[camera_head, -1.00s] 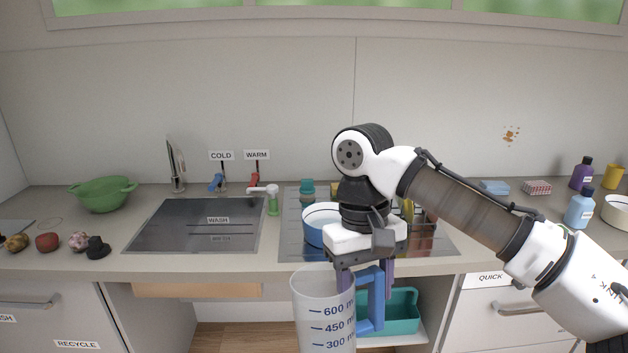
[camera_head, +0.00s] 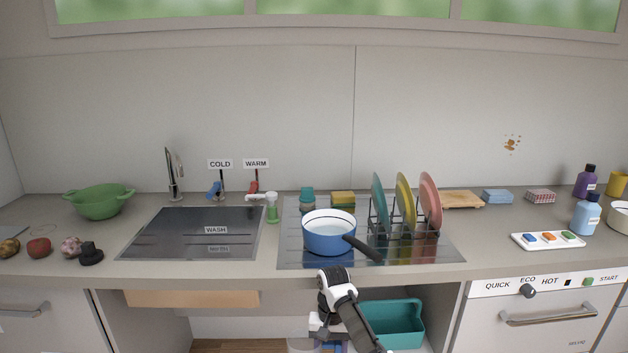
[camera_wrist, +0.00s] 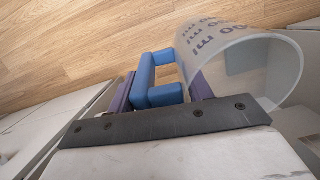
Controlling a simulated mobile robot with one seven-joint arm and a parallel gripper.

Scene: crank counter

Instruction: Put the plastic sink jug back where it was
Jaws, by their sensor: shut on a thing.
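The clear plastic jug (camera_wrist: 245,65) with ml markings fills the upper right of the wrist view, its open rim facing right and down in the picture. Its blue handle (camera_wrist: 150,80) lies between the purple fingers of my gripper (camera_wrist: 160,85), which is shut on it. In the head view only a sliver of the jug (camera_head: 302,346) shows at the bottom edge, below the counter front. My gripper there (camera_head: 333,347) is mostly hidden by my arm and cut off by the frame.
A teal bin (camera_head: 395,322) stands in the open space under the counter, right of my arm. A blue pot (camera_head: 330,236) sits above on the counter, its handle pointing right, beside a plate rack (camera_head: 405,226). Wood floor (camera_wrist: 80,45) shows below.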

